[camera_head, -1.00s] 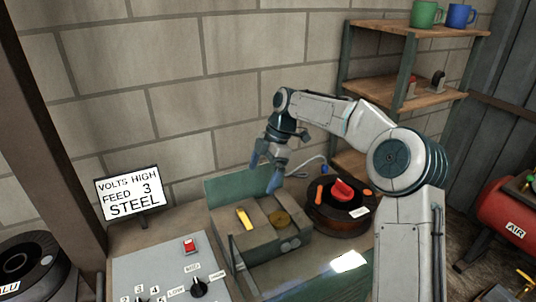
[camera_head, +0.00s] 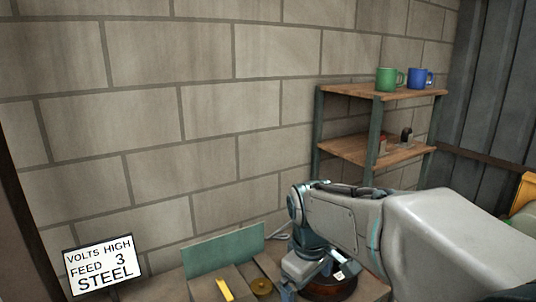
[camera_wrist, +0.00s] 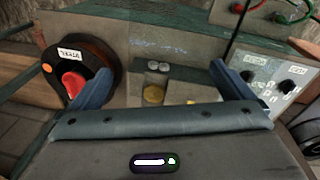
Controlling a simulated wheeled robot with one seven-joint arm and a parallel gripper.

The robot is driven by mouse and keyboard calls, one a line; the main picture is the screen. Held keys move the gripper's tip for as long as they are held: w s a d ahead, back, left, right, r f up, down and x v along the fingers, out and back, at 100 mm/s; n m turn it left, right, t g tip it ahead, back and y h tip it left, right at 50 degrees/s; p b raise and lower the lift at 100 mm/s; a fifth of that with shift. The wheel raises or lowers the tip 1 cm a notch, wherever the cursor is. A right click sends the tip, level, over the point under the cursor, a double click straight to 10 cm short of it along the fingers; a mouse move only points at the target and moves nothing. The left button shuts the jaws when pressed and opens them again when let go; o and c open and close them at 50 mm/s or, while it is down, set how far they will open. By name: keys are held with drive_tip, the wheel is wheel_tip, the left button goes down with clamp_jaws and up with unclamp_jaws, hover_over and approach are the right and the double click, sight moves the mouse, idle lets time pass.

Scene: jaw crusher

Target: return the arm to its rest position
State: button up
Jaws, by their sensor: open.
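My arm (camera_head: 345,225) reaches in from the lower right of the head view, with its wrist low beside the green plate. My gripper (camera_wrist: 165,84) shows in the wrist view as two blue fingers spread wide apart, with nothing held between them. In the head view the fingers are mostly hidden or cut off at the bottom edge. Below the fingers, the wrist view shows the grey machine box (camera_wrist: 190,88) with a round brass piece (camera_wrist: 153,94). I cannot judge the exact gap to it.
A control panel (camera_wrist: 262,72) with black knobs is at the right. A sign (camera_head: 104,265) reads VOLTS HIGH, FEED 3, STEEL. Shelves (camera_head: 345,92) hold green and blue mugs.

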drive_tip(key=s+d+m, duration=0.2)
drive_tip(key=s, duration=0.1)
drive_tip(key=s+d+f+m+t, duration=0.1)
drive_tip(key=s+d+m, duration=0.1)
drive_tip(key=s+m, duration=0.1)
drive_tip(key=s+d+f+m, duration=0.1)
drive_tip(key=s+d+m, duration=0.1)
drive_tip(key=s, duration=0.3)
drive_tip(key=shift+s+d+f+m, duration=0.2)
drive_tip(key=shift+d+f+m, duration=0.05)
drive_tip(key=shift+m, duration=0.35)
drive_tip(key=shift+s+d+f+m+t, duration=0.15)
drive_tip(key=shift+s+f+m+t, duration=0.15)
drive_tip(key=shift+s, duration=0.1)
